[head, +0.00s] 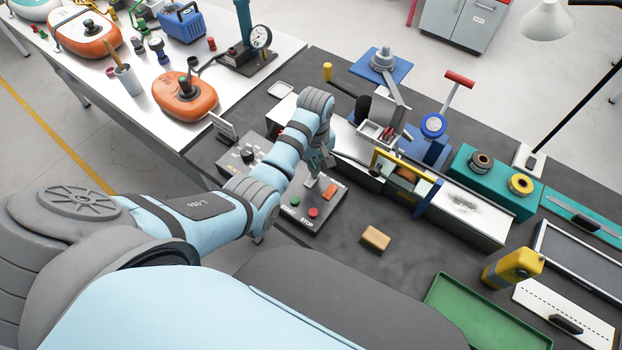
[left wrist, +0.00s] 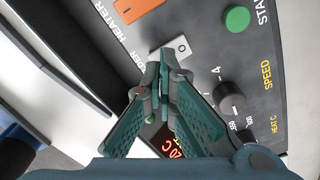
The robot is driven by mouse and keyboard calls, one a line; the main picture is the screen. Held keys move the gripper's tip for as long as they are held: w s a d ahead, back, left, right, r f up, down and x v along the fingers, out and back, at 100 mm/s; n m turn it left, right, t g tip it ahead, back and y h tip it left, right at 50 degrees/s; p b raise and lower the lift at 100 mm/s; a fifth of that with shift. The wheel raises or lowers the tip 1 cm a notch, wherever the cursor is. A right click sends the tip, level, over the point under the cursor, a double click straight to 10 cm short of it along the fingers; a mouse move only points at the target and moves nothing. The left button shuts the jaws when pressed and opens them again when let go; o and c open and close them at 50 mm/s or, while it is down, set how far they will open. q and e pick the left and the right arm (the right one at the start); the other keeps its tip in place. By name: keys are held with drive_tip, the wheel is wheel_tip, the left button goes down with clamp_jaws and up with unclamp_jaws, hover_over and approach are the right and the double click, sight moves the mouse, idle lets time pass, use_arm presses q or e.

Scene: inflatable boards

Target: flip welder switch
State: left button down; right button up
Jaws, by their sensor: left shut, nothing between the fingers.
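The welder's control panel (head: 283,218) lies on the dark bench in the head view, with a green start button (head: 295,201), a red stop button (head: 313,212) and an orange heater rocker (head: 330,191). In the left wrist view a small pale switch plate (left wrist: 182,46) sits between the heater rocker (left wrist: 137,8) and the black speed knob (left wrist: 229,97). A label beside it is partly hidden. My left gripper (left wrist: 161,62) is shut and empty, its tips over or beside this plate, partly covering it; I cannot tell whether they touch. My right gripper is not in view.
The welding machine with its yellow-framed part (head: 404,165) stands just right of my left gripper. A tan block (head: 376,239) lies on the bench nearer me. A green tray (head: 480,318) and a yellow handheld device (head: 514,267) are further right. Bench around the block is clear.

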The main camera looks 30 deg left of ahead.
use_arm(q)
drive_tip(key=shift+f+b, duration=0.65)
drive_tip(key=shift+f, duration=0.5)
idle(0.4)
wheel_tip(320, 180, up, 2)
drive_tip(key=p, duration=0.2)
drive_tip(key=shift+r+p, duration=0.2)
drive_tip(key=shift+p, duration=0.15)
drive_tip(key=shift+w+r, duration=0.1)
drive_tip(key=shift+r, duration=2.2)
